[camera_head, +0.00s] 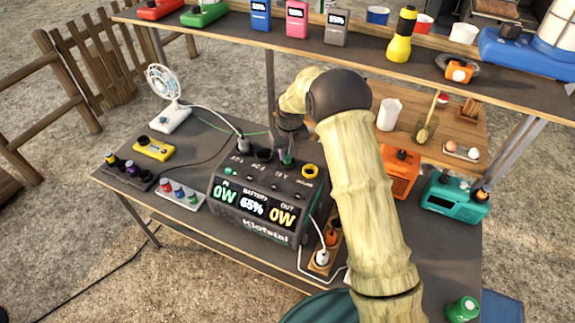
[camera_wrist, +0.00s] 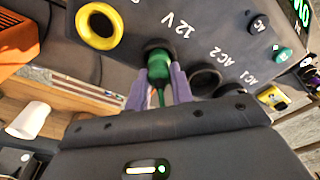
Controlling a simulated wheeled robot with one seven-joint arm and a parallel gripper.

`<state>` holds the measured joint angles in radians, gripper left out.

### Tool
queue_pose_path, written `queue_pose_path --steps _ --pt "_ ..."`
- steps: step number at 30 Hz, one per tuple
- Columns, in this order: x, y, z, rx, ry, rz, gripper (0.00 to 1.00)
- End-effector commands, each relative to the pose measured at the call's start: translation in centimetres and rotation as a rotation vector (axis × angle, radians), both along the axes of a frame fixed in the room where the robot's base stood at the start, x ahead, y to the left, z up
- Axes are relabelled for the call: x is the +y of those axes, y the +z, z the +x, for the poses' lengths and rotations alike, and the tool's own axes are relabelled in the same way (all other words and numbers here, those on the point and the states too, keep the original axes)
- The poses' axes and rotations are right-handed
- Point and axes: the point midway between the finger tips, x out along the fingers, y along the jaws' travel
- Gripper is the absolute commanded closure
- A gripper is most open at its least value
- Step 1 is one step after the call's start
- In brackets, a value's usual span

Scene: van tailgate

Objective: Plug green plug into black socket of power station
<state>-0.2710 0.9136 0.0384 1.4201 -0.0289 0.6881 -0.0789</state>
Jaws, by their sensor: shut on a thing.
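The dark power station (camera_head: 235,197) stands on the table with a row of sockets along its top. My gripper (camera_head: 287,148) is over that row, between the yellow-ringed socket (camera_head: 310,171) and the other dark sockets. In the wrist view its purple fingers (camera_wrist: 158,92) are shut on the green plug (camera_wrist: 158,66), one on each side. The plug's far end is at the dark-rimmed socket (camera_wrist: 155,44) beside the "12 V" label. I cannot tell how deep it sits. A green cable runs back from the plug. An empty black-rimmed socket (camera_wrist: 206,80) is beside it, near "AC2".
A white plug (camera_head: 243,141) with a white cable sits in the station's left socket; a white fan (camera_head: 167,98) stands behind. A power strip (camera_head: 322,257) is to its right. An orange box (camera_head: 400,175) and teal radio (camera_head: 453,199) stand further right. A loaded shelf (camera_head: 340,46) overhangs the back.

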Motion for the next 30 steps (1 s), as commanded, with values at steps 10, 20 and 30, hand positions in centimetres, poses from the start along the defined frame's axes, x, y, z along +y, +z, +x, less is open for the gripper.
queue_pose_path --steps 10,20,30 --pt "0.0 0.0 0.0 0.0 0.0 0.0 0.52" --pt "-0.1 1.7 -0.1 -0.003 0.0 0.001 0.52" --pt "-0.4 8.2 -0.8 -0.004 0.0 0.002 0.52"
